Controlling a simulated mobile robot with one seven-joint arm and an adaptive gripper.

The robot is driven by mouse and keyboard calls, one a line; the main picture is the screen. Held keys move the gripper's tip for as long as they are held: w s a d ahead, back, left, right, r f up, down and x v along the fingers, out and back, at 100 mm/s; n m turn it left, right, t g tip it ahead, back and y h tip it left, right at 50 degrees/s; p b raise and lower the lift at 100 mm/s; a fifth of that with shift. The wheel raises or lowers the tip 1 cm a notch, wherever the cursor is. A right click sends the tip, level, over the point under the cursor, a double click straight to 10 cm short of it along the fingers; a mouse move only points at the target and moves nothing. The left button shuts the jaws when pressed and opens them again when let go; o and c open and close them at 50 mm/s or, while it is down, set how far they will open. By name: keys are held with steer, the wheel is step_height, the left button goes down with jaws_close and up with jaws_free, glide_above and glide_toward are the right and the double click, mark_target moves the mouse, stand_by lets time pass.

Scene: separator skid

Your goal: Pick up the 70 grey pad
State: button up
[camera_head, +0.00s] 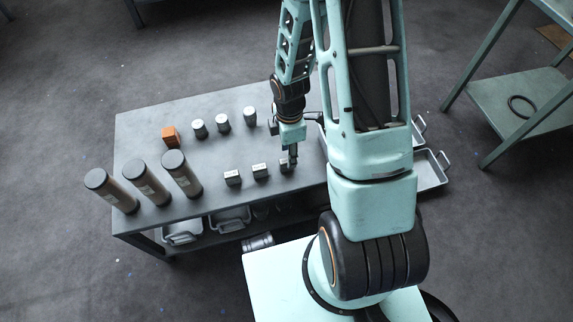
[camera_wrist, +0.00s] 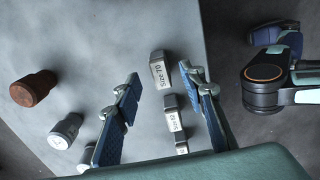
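The grey pad marked "SIZE 70" (camera_wrist: 160,70) stands on the grey bench, its label facing my base side. In the head view it appears as the leftmost (camera_head: 232,178) of three small grey pads in a row. A middle pad (camera_wrist: 173,112) and a smaller one (camera_wrist: 181,147) continue the row; their labels are too small to read surely. My gripper (camera_wrist: 160,76) is open and empty, its fingers on either side of the row in the wrist picture. In the head view my gripper (camera_head: 291,156) hangs over the right end of the row, partly covering the rightmost pad (camera_head: 286,166).
An orange-brown block (camera_head: 171,137) and several grey cylinders (camera_head: 222,122) stand behind the pads. Three tall dark-capped cylinders (camera_head: 146,182) stand at the left. Trays (camera_head: 430,170) sit at the right end. The bench top (camera_head: 140,125) is clear at the back left.

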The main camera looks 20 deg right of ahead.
mark_target(286, 165)
steer(key=f, duration=0.1)
steer(key=f+b, duration=0.1)
steer(key=f, duration=0.1)
steer(key=f+b, duration=0.1)
steer(key=f, duration=0.1)
steer(key=shift+a, duration=0.35)
jaws_close()
steer(key=shift+w, duration=0.1)
